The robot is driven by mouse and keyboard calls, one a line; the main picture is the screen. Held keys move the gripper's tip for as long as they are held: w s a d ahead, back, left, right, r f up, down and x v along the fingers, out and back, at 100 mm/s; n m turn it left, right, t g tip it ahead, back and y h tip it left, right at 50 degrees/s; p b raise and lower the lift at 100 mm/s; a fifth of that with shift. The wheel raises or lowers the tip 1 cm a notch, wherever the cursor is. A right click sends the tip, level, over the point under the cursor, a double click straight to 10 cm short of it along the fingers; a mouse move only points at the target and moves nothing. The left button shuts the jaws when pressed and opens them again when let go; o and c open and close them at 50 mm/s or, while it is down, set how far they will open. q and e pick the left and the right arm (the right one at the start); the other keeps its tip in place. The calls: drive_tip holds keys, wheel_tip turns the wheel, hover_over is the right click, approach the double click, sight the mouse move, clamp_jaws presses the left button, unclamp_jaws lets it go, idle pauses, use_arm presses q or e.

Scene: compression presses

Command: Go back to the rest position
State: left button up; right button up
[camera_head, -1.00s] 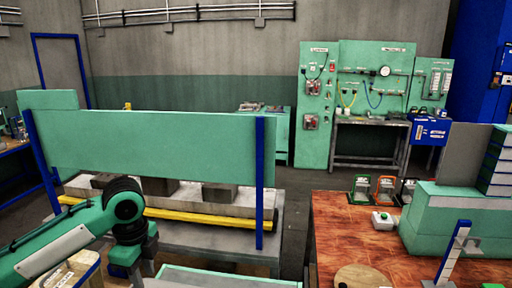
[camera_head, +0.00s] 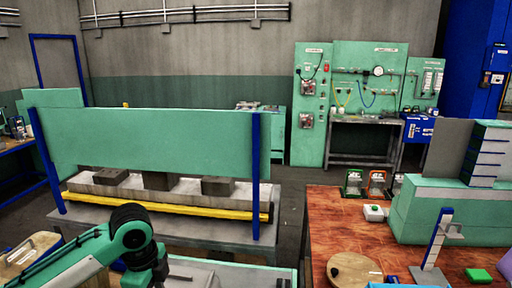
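My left arm (camera_head: 85,258) comes in at the bottom left, green with a black joint. Its wrist bends down past the lower picture edge, so the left gripper's fingers are out of view. My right arm and gripper do not show. A press (camera_head: 150,142) with a wide green front panel and blue posts stands behind my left arm. Dark blocks (camera_head: 218,187) lie on its grey bed, behind a yellow bar (camera_head: 165,208).
A green control panel (camera_head: 312,140) stands at the back. Grey floor lies between press and table.

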use_arm(q)
drive_tip(key=s+d+f+n+t+h, duration=0.1)
drive_tip(key=s+d+f+n+h, duration=0.15)
drive_tip(key=s+d+f, duration=0.35)
drive_tip(key=s+d+f+n+t+h, duration=0.1)
drive_tip(key=s+d+f+n, duration=0.25)
drive_tip(key=f, duration=0.35)
drive_tip(key=s+a+f+n+y, duration=0.1)
drive_tip(key=s+a+f+n, duration=0.2)
drive_tip(key=s+n, duration=0.15)
drive_tip(key=s+a+f+n+t+y, duration=0.1)
drive_tip(key=s+a+f+n, duration=0.1)
drive_tip(key=s+a+n, duration=0.3)
drive_tip(key=s+a+f+n+y, duration=0.2)
drive_tip(key=s+f, duration=0.1)
drive_tip(key=s, duration=0.3)
wheel_tip(320, 180, down, 32)
drive_tip(key=g+b, duration=0.1)
drive_tip(key=s+a+f+g+b, duration=0.1)
drive_tip(key=s+a+f, duration=0.2)
drive_tip(key=s+f, duration=1.6)
drive_tip(key=shift+s+f+m, duration=0.3)
drive_tip(key=shift+f+m, duration=0.05)
drive_tip(key=shift+f, duration=0.6)
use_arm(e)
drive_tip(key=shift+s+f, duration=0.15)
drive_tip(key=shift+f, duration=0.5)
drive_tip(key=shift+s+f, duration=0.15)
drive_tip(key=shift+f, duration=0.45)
